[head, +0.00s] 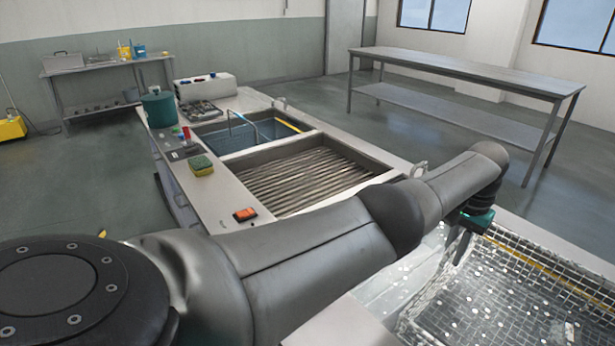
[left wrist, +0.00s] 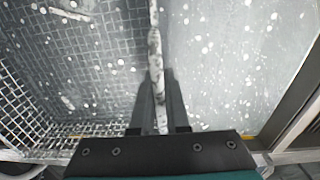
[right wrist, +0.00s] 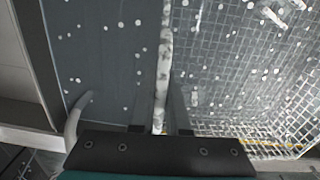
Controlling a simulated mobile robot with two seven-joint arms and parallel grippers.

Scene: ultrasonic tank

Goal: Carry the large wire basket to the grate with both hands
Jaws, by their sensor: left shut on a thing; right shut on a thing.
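The large wire basket (head: 500,290) is at the lower right of the head view, in a tank and covered with white specks. My left gripper (head: 461,250) is at its near left rim. In the left wrist view, the left fingers (left wrist: 160,105) are shut on the pale, speckled rim, with basket mesh (left wrist: 70,60) on the left. In the right wrist view, my right gripper (right wrist: 161,112) is shut on a similar rim, with mesh (right wrist: 235,60) on the right. The right gripper is outside the head view. The slatted grate (head: 310,178) is bare, in a recess of the counter.
Beyond the grate is a water-filled basin (head: 245,132). A sponge (head: 201,165), an orange switch (head: 245,214) and a green container (head: 159,108) are on the counter's left side. A long metal table (head: 460,75) stands at the back right. My left arm crosses in front of the grate.

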